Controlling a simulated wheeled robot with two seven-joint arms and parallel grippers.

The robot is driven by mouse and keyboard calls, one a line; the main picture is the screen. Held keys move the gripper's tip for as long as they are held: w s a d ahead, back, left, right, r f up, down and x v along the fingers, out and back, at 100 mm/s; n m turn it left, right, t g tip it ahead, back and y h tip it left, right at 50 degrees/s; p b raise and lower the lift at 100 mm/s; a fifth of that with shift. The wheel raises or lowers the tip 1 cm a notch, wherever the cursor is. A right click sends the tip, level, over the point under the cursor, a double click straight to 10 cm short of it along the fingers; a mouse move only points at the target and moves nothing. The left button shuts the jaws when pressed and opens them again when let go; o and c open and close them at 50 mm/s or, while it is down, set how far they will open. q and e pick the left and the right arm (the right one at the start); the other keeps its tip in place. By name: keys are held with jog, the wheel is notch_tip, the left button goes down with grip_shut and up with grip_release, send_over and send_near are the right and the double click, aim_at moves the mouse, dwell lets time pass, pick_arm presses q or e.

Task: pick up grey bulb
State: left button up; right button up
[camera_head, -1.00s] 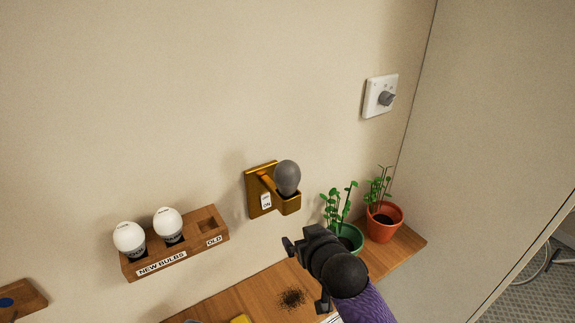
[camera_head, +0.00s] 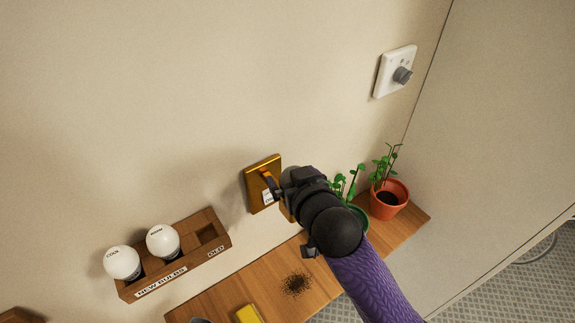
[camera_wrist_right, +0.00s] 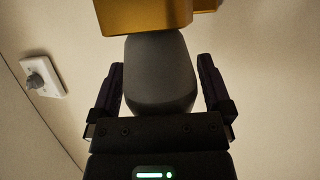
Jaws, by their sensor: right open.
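The grey bulb (camera_wrist_right: 160,75) sits in the brass wall lamp, whose underside or socket (camera_wrist_right: 155,17) is at the top of the right wrist view. In the head view the bulb is hidden behind my right gripper (camera_head: 278,182), and the lamp's brass plate (camera_head: 258,180) shows just left of it. In the right wrist view my right gripper (camera_wrist_right: 161,88) is open, with one finger on each side of the bulb and a visible gap beside it. My left gripper is not in view.
A wooden rack (camera_head: 222,240) on the wall holds two white bulbs and an empty slot marked OLD. Potted plants, one in an orange pot (camera_head: 390,205), stand on the wooden shelf (camera_head: 330,268). A white dial (camera_head: 396,72) is upper right.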

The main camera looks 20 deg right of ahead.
jog(key=shift+v, duration=0.75)
jog(key=shift+c, duration=1.4)
jog(key=shift+f, duration=0.15)
jog(key=shift+c, duration=1.2)
jog(key=shift+w, duration=0.15)
jog(key=shift+c, duration=1.1)
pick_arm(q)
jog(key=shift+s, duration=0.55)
pick_arm(e)
jog(key=shift+f, duration=0.1)
jog(key=c, duration=0.3)
